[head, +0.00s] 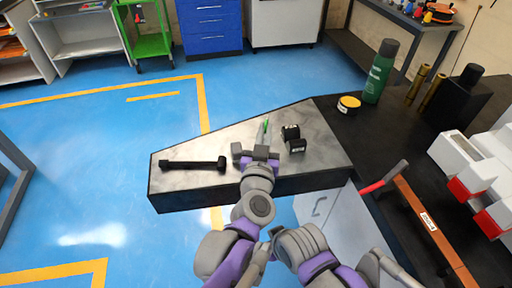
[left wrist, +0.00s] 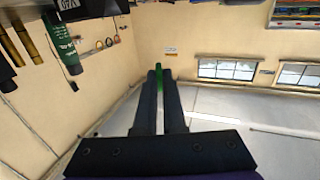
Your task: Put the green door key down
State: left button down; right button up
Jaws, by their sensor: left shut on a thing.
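The green door key (head: 265,125) shows as a small green piece at the tips of my left gripper (head: 264,134) in the head view. In the left wrist view the green key (left wrist: 159,78) is a narrow strip between the ends of the two dark fingers of my left gripper (left wrist: 165,73). The gripper is shut on it. Most of the key is hidden by the fingers. The gripper is over the grey metal worktop (head: 190,143); I cannot tell how far above it the key is. My right gripper is not in view.
A dark hammer-like tool (head: 194,164) lies left on the worktop. Small black blocks (head: 293,139) stand just right of the gripper. A yellow-topped tin (head: 349,105), green bottle (head: 380,73) and red-handled lever (head: 384,178) are further right. Bare worktop lies between tool and gripper.

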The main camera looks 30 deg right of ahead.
pick_arm(q)
jog(key=f, duration=0.4)
jog(key=shift+s+a+f, duration=0.15)
jog(key=shift+s+f, duration=0.1)
jog(key=shift+w+f+b, duration=0.1)
jog(key=shift+f+b, duration=0.45)
jog(key=shift+f, duration=1.85)
jog(key=shift+f, duration=0.1)
jog(key=shift+f, duration=0.15)
jog(key=c, duration=1)
grip_release()
